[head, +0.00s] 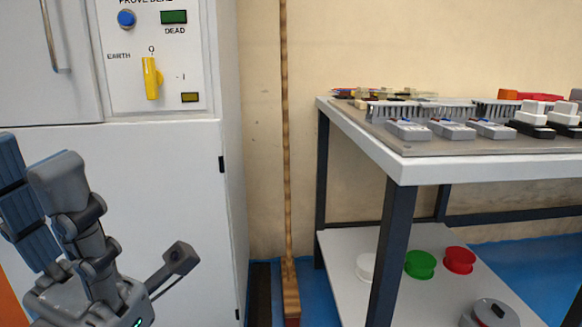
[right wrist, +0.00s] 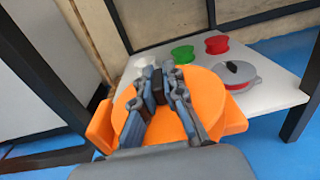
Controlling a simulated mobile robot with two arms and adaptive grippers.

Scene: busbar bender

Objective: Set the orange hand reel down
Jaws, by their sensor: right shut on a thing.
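In the right wrist view my right gripper (right wrist: 166,75) is shut on the orange hand reel (right wrist: 207,95). Orange parts stick out at both sides of the reel. It overlaps the near part of the lower shelf (right wrist: 275,97) in this view; I cannot tell whether it touches it. The reel and right gripper do not show in the head view. My left gripper (head: 40,190) is at the left of the head view, before the white cabinet; its opening is unclear.
The lower shelf also holds a white reel (head: 365,267), a green reel (head: 420,264), a red reel (head: 460,260) and a grey round item (head: 490,314). A dark table leg (head: 393,250) stands in front. The tabletop (head: 480,168) above carries several parts. A wooden pole (head: 286,150) stands beside the cabinet (head: 140,220).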

